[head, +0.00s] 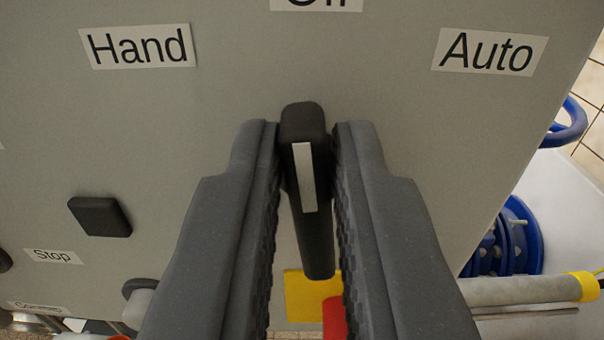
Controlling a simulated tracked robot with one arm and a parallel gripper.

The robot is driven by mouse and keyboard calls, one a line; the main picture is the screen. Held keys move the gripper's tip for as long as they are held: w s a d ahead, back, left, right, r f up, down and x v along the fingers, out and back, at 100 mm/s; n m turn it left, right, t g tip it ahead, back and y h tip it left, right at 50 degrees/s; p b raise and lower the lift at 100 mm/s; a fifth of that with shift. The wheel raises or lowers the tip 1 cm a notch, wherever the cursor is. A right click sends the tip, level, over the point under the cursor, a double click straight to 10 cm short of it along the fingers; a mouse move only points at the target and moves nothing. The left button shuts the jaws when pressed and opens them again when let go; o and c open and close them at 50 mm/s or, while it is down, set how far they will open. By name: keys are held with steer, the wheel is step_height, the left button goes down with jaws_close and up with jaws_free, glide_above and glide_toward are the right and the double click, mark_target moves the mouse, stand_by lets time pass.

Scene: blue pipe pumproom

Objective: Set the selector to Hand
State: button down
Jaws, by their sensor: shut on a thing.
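The selector (306,150) is a black knob with a white pointer stripe on a grey panel (390,150). It stands nearly upright in the picture, with its white stripe pointing up towards the partly cut-off Off label (316,3). The Hand label (137,46) is at the upper left and the Auto label (490,52) at the upper right. My gripper (309,150) has its two dark ridged fingers on either side of the knob and is shut on it. The fingers hide part of the knob's sides and the panel below.
A black square button (100,216) sits at left above a Stop label (53,257). A yellow plate (305,297) and a red part (335,318) show below the knob. Beyond the panel's right edge are a blue flange (510,240), a blue handwheel (568,125) and a grey pipe (520,290).

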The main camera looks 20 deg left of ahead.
steer(key=n+b, duration=0.1)
steer(key=f+n+b, duration=0.1)
steer(key=n, duration=0.1)
steer(key=shift+a+n, duration=0.1)
steer(key=shift+n, duration=0.2)
steer(key=shift+s+a+f+n+b, duration=0.1)
steer(key=shift+n+b, duration=0.3)
steer(key=shift+n, duration=0.75)
steer(key=shift+s+a+f+n+b, duration=0.1)
steer(key=shift+n+b, duration=0.3)
steer(key=shift+n, duration=0.75)
steer(key=c, duration=1.5)
jaws_free()
steer(key=shift+a, duration=0.1)
steer(key=shift+w+r, duration=0.1)
steer(key=shift+r, duration=0.1)
